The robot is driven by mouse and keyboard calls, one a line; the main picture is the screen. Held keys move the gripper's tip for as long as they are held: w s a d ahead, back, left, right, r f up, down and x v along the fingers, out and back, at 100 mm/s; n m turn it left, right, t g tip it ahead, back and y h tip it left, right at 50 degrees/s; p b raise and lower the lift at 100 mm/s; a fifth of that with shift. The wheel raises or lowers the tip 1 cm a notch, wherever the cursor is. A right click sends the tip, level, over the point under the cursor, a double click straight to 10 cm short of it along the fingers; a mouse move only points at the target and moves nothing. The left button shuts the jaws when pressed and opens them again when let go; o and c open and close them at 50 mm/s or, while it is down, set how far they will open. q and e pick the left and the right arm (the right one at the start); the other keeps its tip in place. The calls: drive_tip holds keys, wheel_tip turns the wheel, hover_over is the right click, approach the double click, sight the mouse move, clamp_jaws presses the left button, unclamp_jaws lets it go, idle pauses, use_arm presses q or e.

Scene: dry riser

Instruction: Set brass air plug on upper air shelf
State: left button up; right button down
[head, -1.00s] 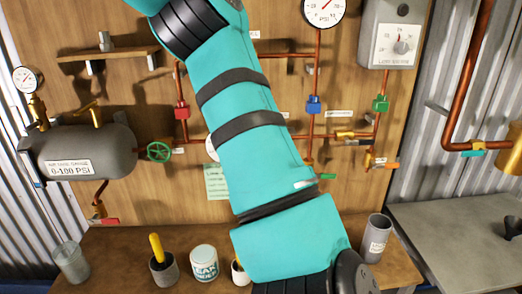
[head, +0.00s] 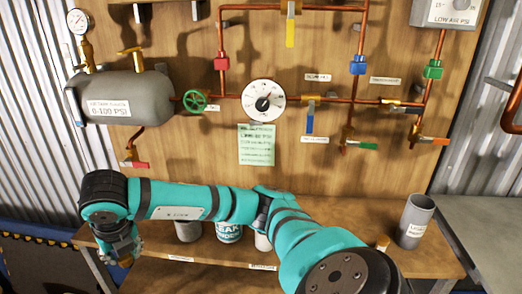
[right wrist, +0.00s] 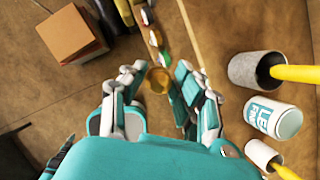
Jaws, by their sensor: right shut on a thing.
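The brass air plug (right wrist: 158,80) shows as a small round gold thing between the fingertips of my right gripper (right wrist: 157,84) in the right wrist view. The gripper is shut on it. In the head view my right arm reaches across the bench to the left, and the right gripper (head: 125,250) hangs at the bench's left end; the plug cannot be made out there. Of the upper shelf, only what seems to be a bracket (head: 137,12) shows at the top edge in the head view. My left gripper is not in view.
A grey tank (head: 112,98) with a gauge is on the wooden board, right of the corrugated wall. Copper pipes with coloured valves cross the board. The bench holds a leak-finder can (right wrist: 272,118), a grey cup (right wrist: 247,70), a brown block (right wrist: 72,35) and a grey cylinder (head: 415,222).

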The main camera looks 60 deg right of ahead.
wheel_tip(320, 180, down, 4)
drive_tip(key=s+d+m, duration=0.1)
drive_tip(key=s+d, duration=0.1)
drive_tip(key=d, duration=0.1)
drive_tip(key=shift+h, duration=0.3)
drive_tip(key=w+d+b, duration=0.1)
drive_tip(key=w+d, duration=0.2)
drive_tip(key=w+d+f, duration=0.1)
drive_tip(key=w+d, duration=0.3)
drive_tip(key=w+d+f+b, duration=0.1)
drive_tip(key=w+d, duration=0.3)
drive_tip(key=shift+w+b, duration=0.15)
drive_tip(key=shift+b, duration=0.15)
drive_tip(key=shift+f+b, duration=1.3)
drive_tip(key=shift+f, duration=0.5)
drive_tip(key=c, duration=1)
unclamp_jaws()
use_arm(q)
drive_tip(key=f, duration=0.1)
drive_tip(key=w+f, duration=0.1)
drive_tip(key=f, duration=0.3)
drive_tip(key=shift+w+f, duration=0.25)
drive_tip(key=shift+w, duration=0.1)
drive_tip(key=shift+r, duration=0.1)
use_arm(e)
drive_tip(key=shift+r, duration=0.15)
